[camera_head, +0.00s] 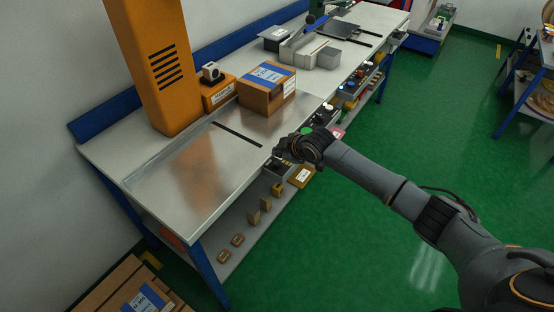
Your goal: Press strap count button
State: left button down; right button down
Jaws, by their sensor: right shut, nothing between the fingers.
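My right gripper (281,156) is shut and empty at the front edge of the metal-topped bench (190,165), with my arm reaching in from the right. It is close to a small grey box (279,169) under the edge, which it partly hides. Several small control boxes with coloured buttons (347,92) run along the front edge farther right. I cannot tell which is the strap count button; the labels are too small to read. Whether the gripper touches anything is unclear. My left gripper is out of view.
A taped carton (267,88) stands on the bench beside an orange column (155,65). A lower shelf (240,236) holds small brown and yellow items. Cartons (128,290) stand at the lower left.

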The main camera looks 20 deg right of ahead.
aim_at(279, 165)
jog(key=shift+r+p, duration=1)
jog(key=shift+r, duration=0.5)
jog(key=shift+f, duration=0.1)
